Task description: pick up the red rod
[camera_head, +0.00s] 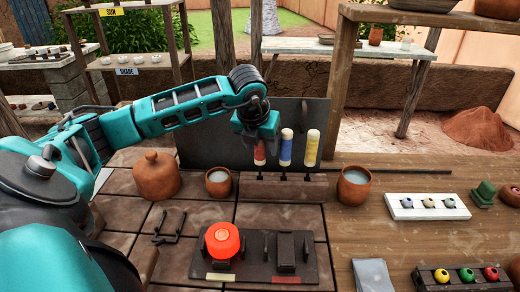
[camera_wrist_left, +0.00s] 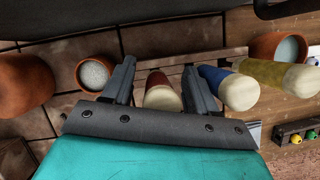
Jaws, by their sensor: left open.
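The red rod (camera_head: 260,155) stands in the wooden rack (camera_head: 275,190), left of the blue rod (camera_head: 285,150) and the yellow rod (camera_head: 311,150). My left gripper (camera_head: 257,140) is at the top of the red rod and hides its upper end in the head view. In the left wrist view the red rod (camera_wrist_left: 157,80), with its pale end cap, lies between the two fingers of my left gripper (camera_wrist_left: 159,68). The fingers are apart, with gaps to the rod on both sides. The blue rod (camera_wrist_left: 215,75) is just right of the right finger. My right gripper is not seen.
A dark panel (camera_head: 205,140) stands behind the rack. A lidded clay jar (camera_head: 156,178) and a clay cup (camera_head: 218,182) are to its left, another cup (camera_head: 353,190) to its right. The wooden table at right has bare room.

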